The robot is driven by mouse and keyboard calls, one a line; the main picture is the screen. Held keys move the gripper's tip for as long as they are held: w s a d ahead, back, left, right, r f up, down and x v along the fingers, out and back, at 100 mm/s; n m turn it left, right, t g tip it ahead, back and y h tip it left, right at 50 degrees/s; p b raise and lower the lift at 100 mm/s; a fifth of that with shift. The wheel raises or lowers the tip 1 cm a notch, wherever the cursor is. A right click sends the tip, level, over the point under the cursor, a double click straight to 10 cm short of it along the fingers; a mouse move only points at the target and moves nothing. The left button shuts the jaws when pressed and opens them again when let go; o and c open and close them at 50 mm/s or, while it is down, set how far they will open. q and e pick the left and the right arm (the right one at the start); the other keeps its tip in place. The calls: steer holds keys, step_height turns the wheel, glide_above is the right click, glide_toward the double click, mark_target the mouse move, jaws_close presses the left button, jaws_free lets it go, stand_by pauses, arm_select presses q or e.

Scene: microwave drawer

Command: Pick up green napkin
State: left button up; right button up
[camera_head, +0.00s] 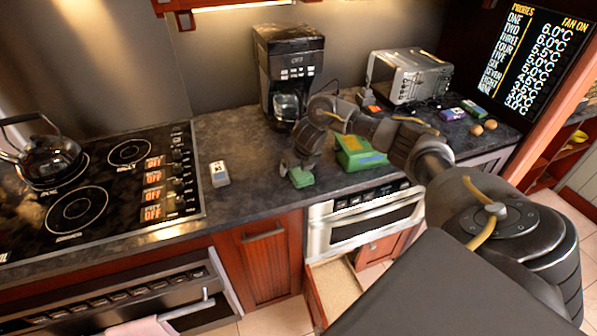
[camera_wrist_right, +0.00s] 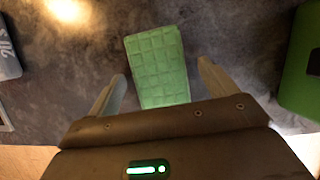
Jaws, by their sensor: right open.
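The green napkin (camera_head: 302,179) lies on the dark counter near its front edge, below my right gripper (camera_head: 296,166) in the head view. In the right wrist view the napkin (camera_wrist_right: 158,52) is a flat light-green strip with a grid pattern. My right gripper (camera_wrist_right: 162,75) is open, with one finger on each side of the napkin's near end. I cannot tell whether the fingers touch the napkin or the counter. The arm hides part of the napkin in the head view. My left gripper is not in view.
A green box (camera_head: 360,153) stands to the right, also at the right wrist view's edge (camera_wrist_right: 302,62). A small grey-white item (camera_head: 219,174) lies left. The coffee maker (camera_head: 287,75) and toaster (camera_head: 410,74) stand behind. An open drawer (camera_head: 338,287) is below the counter.

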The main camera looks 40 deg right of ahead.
steer(key=shift+f, duration=0.2)
steer(key=c, duration=1.1)
steer(key=shift+o, duration=0.2)
steer(key=shift+r, duration=0.15)
